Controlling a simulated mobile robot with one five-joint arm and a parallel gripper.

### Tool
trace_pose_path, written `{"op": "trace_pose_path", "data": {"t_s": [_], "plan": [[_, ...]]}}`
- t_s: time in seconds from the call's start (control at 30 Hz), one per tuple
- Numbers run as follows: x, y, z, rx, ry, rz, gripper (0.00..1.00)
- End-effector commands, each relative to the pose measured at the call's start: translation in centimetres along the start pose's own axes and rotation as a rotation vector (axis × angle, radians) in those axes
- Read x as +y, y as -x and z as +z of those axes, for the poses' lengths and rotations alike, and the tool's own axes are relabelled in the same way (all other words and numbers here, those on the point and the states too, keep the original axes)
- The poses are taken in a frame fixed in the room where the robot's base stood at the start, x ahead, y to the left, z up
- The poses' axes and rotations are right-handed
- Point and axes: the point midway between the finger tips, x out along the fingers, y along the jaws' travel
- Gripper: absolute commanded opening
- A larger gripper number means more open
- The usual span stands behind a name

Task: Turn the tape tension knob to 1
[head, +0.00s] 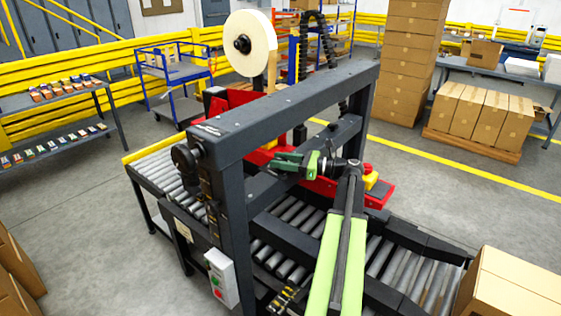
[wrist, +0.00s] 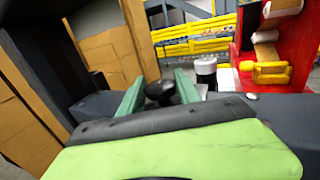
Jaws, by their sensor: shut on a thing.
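My gripper (head: 284,160) reaches left from the arm, beside the red tape unit (head: 322,187) under the dark frame. In the wrist view its green fingers (wrist: 159,88) are shut on a round black knob (wrist: 160,91), which appears to be the tape tension knob. In the head view the knob cannot be made out at the fingers. No pointer, scale or number on it can be read in either view, so I cannot tell its setting.
The dark frame beam (head: 290,106) crosses above my gripper. A large tape roll (head: 250,43) stands behind it. Rollers (head: 277,253) run below.

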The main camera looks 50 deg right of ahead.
Motion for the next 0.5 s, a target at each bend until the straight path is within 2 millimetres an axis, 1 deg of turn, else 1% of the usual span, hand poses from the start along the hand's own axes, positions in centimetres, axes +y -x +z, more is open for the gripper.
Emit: {"op": "trace_pose_path", "data": {"t_s": [0.03,0.3,0.5], "plan": [[-0.57,0.1,-0.05,0.002,0.0,0.038,0.0],[-0.41,0.09,-0.05,0.002,0.0,0.233,0.0],[-0.27,0.13,-0.04,0.002,0.0,0.326,0.0]]}}
